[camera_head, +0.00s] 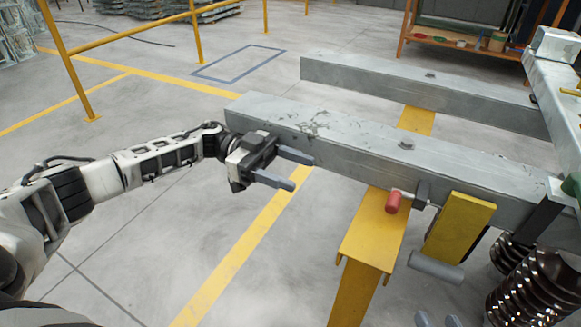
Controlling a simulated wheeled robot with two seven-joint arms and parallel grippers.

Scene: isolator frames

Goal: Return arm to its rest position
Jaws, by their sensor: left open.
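My left arm (160,158) reaches in from the left edge and is stretched out toward the middle. My left gripper (302,173) is open and empty, its two grey fingers apart and pointing right. It is in front of the near end of a long grey steel beam (350,135); whether a finger touches the beam I cannot tell. Two short grey tips (437,320) show at the bottom edge, right of the middle. They may be fingers of my right gripper, but the rest is cut off by the frame.
A yellow support (375,235) stands under the beam. A red-handled tool (394,201) and a yellow block (458,228) are at the beam's front side. Dark ribbed insulators (535,285) stand at the lower right. A yellow railing (130,35) is behind my left arm. Floor below the arm is clear.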

